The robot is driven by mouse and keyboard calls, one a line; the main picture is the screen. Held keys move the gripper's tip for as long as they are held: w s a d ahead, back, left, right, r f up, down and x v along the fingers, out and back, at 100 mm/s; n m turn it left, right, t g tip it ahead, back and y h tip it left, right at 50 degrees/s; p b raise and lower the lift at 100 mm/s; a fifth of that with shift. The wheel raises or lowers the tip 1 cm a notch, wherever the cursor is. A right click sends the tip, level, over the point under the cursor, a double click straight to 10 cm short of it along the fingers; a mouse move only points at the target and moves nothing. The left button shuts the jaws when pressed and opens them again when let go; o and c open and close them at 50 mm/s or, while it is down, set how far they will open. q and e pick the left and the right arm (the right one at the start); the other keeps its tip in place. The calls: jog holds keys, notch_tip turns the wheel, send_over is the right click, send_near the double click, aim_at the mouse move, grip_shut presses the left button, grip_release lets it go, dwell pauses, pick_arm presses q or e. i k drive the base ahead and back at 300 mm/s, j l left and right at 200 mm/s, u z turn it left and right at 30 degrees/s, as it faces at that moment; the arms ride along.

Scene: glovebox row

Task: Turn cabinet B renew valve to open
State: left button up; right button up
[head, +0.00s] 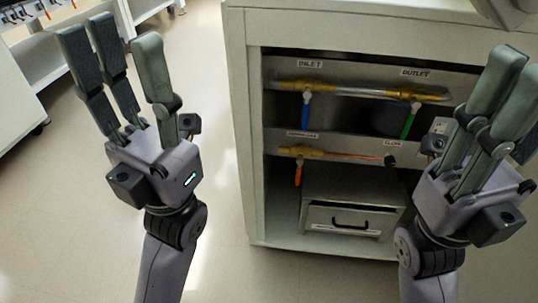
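An open cabinet (243,150) holds two rows of brass valves. The upper row has a blue-handled valve (306,110) under the label INLET and a green-handled valve (409,120) under OUTLET. The lower row has an orange-handled valve (298,173) under a label too small to read for sure. All three handles hang down, across their horizontal pipes. No cabinet letter is legible. My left gripper (115,55) is open and empty, left of the cabinet. My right gripper (503,85) is open, in front of the cabinet's right side, hiding part of it. Neither touches a valve.
A drawer box (343,219) with a black handle stands on the cabinet's bottom shelf. A black knob (390,160) sits right of the orange valve. Other white furniture (70,50) stands at the upper left. The floor (80,220) left of the cabinet is clear.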

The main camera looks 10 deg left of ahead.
aim_at(300, 160)
jog(key=i+j+z, duration=0.2)
jog(key=z, duration=0.15)
jog(key=i+j+z, duration=0.1)
jog(key=j+z, duration=0.3)
jog(key=i+j+z, duration=0.15)
jog(key=z, duration=0.2)
jog(key=j, duration=0.1)
